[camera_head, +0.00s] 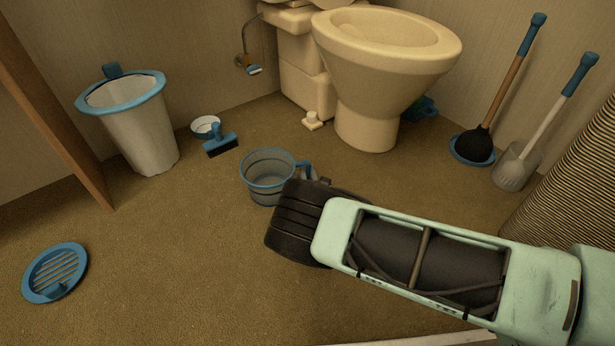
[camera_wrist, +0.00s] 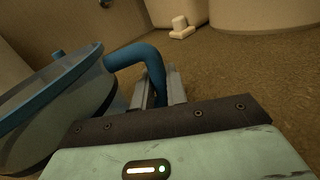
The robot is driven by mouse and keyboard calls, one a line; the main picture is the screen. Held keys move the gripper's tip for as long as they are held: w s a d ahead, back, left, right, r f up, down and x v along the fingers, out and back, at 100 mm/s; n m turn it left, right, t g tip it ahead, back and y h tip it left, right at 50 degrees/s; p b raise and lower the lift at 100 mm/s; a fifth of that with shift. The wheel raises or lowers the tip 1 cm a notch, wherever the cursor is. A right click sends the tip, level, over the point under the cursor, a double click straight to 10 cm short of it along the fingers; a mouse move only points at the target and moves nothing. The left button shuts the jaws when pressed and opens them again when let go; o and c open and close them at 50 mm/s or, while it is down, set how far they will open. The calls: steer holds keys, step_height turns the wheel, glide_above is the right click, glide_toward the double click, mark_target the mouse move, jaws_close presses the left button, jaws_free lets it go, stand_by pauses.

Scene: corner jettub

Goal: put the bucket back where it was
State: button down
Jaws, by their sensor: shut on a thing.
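The bucket (camera_head: 266,178) is translucent grey with a blue rim and a blue handle on its right side. In the head view it is upright in the middle of the floor; I cannot tell whether its base touches the floor. In the wrist view the bucket (camera_wrist: 60,105) fills the left side, looking tilted with the camera. My gripper (camera_wrist: 163,88) is shut on the bucket's blue handle (camera_wrist: 138,54), with the handle between its fingers. In the head view my gripper (camera_head: 318,181) is mostly hidden behind my arm.
A white bin (camera_head: 140,135) with a blue rim stands at left, near a small bowl (camera_head: 205,126) and blue brush (camera_head: 221,144). The toilet (camera_head: 370,110) is behind. A plunger (camera_head: 476,145) and toilet brush (camera_head: 514,168) stand at right. A blue drain grate (camera_head: 55,272) lies front left.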

steer(key=c, duration=1.4)
jaws_free()
